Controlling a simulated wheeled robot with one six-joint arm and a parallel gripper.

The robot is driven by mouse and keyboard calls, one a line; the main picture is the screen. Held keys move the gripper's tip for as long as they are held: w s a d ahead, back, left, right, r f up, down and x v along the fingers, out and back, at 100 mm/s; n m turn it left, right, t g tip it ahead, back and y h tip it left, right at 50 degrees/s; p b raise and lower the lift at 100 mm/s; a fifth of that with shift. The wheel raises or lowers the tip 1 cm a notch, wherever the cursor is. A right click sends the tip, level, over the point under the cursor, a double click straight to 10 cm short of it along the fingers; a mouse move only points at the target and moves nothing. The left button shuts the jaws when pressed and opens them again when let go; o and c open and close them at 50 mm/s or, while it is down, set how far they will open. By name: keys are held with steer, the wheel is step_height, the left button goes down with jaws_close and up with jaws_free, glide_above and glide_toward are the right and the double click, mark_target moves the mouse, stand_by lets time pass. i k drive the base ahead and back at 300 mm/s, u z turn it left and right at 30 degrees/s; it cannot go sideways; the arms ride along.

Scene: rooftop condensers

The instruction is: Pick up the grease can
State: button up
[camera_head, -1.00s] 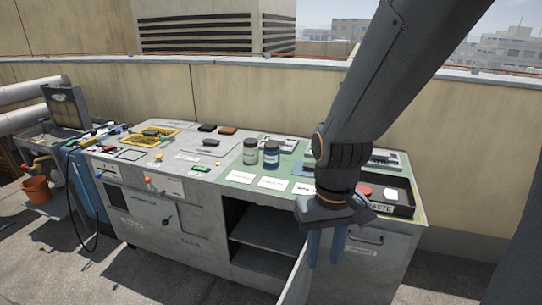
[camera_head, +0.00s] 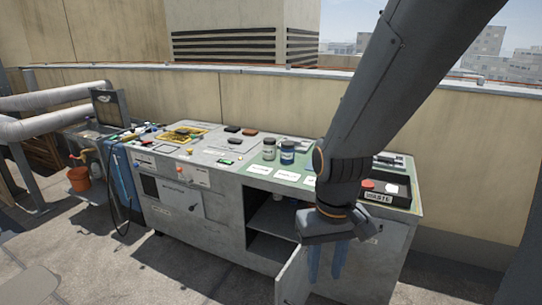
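Two small cans with dark lids stand upright side by side on the green mat of the bench. One is a grey can (camera_head: 269,150) with a pale label, the other a blue can (camera_head: 287,153) with a pale band. I cannot read which holds grease. My gripper (camera_head: 326,263) points down in front of the open cabinet, to the right of and nearer than both cans. Its two blue fingers are apart with nothing seen between them. My arm hides part of the bench's right side.
The bench (camera_head: 185,205) has an open cabinet with a door (camera_head: 293,280) swung out near my gripper. A black waste tray (camera_head: 405,196) sits at right. An orange bucket (camera_head: 79,179) and pipes (camera_head: 50,122) are at left. The floor in front is clear.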

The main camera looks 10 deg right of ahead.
mark_target(287, 147)
steer(key=u, duration=1.2)
steer(key=i, duration=2.65)
steer(key=z, duration=3.2)
steer(key=i, duration=0.5)
steer(key=u, duration=0.05)
